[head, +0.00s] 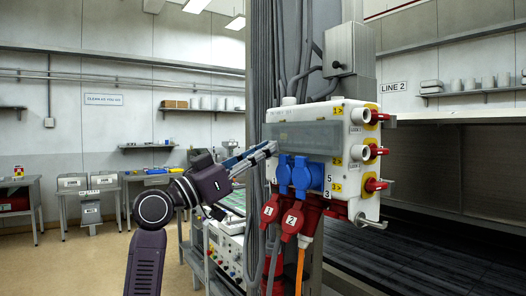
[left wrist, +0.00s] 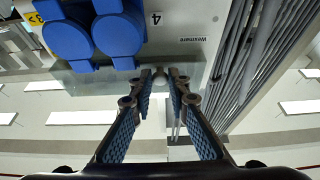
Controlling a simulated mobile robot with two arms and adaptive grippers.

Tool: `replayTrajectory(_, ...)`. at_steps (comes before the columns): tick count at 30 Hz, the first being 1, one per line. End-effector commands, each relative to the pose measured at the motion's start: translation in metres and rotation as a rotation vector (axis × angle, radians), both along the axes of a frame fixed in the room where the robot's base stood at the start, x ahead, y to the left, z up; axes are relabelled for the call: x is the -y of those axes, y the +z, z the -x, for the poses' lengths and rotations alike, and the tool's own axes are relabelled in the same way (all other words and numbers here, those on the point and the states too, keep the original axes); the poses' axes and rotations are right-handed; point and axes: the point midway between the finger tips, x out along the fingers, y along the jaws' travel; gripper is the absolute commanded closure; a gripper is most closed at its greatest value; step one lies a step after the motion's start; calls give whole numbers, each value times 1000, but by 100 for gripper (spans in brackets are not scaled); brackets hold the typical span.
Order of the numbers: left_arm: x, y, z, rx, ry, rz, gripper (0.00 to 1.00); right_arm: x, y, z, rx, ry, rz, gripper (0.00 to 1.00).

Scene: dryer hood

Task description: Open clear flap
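The clear flap (head: 306,136) is a grey see-through cover across the upper front of the white socket box (head: 292,114). It looks closed. In the left wrist view the flap (left wrist: 95,84) is a translucent strip beyond the blue sockets, seen upside down. My left gripper (head: 272,149) reaches in from the left, with its fingertips at the flap's lower left edge. In the left wrist view the fingers (left wrist: 161,77) are apart, with a gap between the tips. Whether the tips touch the flap I cannot tell. My right gripper is not in view.
Blue sockets (head: 299,175) sit just below the flap. Red plugs (head: 292,219) with cables hang beneath. Red connectors (head: 374,152) stick out on the box's right side. A grey column (head: 262,60) with cables stands behind the box. Open floor (head: 80,262) lies at the left.

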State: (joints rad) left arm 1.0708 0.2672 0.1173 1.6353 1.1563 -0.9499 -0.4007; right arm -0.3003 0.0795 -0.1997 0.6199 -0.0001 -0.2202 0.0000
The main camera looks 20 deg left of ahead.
Motion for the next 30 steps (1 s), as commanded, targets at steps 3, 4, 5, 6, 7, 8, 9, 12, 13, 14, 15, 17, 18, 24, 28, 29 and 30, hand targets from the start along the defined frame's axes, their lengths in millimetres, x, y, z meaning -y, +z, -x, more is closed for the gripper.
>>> replayTrajectory(3,0,0,0,0,0,0,99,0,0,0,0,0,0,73)
replayTrajectory(4,0,0,0,0,0,0,100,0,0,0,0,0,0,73)
replayTrajectory(5,0,0,0,0,0,0,100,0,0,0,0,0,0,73)
replayTrajectory(6,0,0,0,-1,0,-1,100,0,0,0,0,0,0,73)
replayTrajectory(7,0,0,0,-1,0,-1,100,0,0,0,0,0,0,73)
replayTrajectory(8,0,0,0,-1,0,-1,100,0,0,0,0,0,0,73)
replayTrajectory(9,0,0,0,-1,0,-1,100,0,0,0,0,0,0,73)
replayTrajectory(12,0,0,0,-1,0,-1,100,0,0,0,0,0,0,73)
replayTrajectory(13,0,0,0,-2,0,-1,100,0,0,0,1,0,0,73)
replayTrajectory(14,0,0,0,-2,0,-2,100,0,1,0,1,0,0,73)
replayTrajectory(15,0,1,0,-5,0,-4,100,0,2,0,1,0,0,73)
replayTrajectory(17,-1,2,1,-10,1,-10,100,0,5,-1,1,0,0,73)
replayTrajectory(18,-2,4,1,-17,2,-16,100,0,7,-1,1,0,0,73)
replayTrajectory(24,-6,15,6,-83,5,-72,100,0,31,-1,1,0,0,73)
replayTrajectory(28,-10,24,9,-158,7,-129,100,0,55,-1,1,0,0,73)
replayTrajectory(29,-11,26,10,-178,7,-145,100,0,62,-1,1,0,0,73)
replayTrajectory(30,-12,30,12,-204,8,-165,100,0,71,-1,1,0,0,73)
